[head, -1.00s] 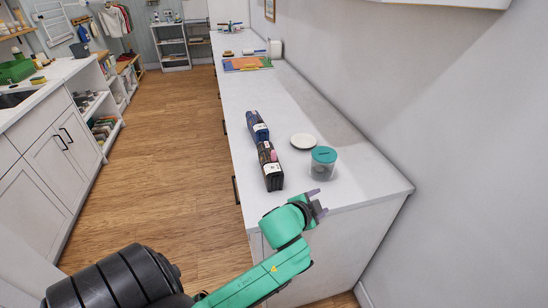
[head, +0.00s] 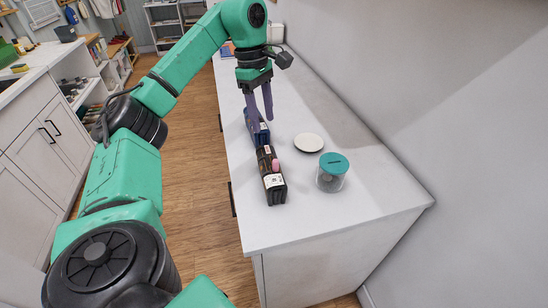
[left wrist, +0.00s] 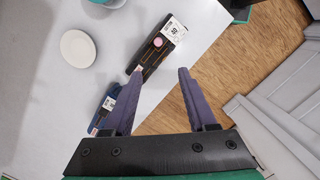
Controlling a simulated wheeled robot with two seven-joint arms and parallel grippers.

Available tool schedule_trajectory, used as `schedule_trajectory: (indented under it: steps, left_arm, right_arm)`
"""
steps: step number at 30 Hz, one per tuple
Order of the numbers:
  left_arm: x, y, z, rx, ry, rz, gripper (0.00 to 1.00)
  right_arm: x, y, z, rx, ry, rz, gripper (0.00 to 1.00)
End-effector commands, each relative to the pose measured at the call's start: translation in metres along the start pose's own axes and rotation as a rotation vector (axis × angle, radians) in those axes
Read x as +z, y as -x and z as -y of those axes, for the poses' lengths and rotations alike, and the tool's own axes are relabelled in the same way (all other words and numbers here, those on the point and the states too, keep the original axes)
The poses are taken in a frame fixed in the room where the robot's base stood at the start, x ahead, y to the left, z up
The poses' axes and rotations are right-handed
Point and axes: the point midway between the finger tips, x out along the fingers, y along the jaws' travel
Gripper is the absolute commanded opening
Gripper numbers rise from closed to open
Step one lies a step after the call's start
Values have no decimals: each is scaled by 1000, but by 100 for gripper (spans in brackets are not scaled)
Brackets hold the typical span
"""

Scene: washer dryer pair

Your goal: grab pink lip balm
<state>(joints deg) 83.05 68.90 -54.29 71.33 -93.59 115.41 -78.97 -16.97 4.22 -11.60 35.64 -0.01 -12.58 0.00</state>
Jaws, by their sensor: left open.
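A small pink item (head: 276,164), which looks like the pink lip balm, sits on or against a black box (head: 268,171) on the white counter. It also shows as a pink spot on the box in the left wrist view (left wrist: 158,42). My left gripper (head: 261,126) points down over the counter, just beyond the black box, beside a blue box (head: 262,136). Its purple fingers (left wrist: 160,74) are apart, with nothing held between them. The pink item lies ahead of the fingertips in the left wrist view. The fingers partly hide the blue box. My right gripper is not in view.
A white round plate (head: 308,142) and a clear jar with a teal lid (head: 332,172) stand right of the boxes. The white counter (head: 330,218) is bare in front of them. A wall bounds the right side, and open floor lies to the left.

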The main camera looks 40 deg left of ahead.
Motion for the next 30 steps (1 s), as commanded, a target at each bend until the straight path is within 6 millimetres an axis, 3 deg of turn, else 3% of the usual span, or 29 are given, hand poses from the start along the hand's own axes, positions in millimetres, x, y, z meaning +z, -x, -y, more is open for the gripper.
schedule_trajectory:
  steps: [1,4,14,20,26,27,30]
  left_arm:
    - [0,-23,0,-6,-3,0,57]
    - [0,-53,0,-6,-5,1,57]
    - [6,-96,0,-4,-5,2,57]
    - [9,-131,-1,-3,-4,3,57]
    - [9,-137,-2,1,-4,5,57]
    - [9,-137,-2,1,-4,5,53]
    - [9,-137,-2,1,-5,5,15]
  right_arm:
    - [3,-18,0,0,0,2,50]
    - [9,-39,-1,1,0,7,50]
    - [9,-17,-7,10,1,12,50]
    - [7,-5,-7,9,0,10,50]
    - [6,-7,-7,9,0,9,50]
    - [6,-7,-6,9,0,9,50]
    - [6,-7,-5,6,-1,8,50]
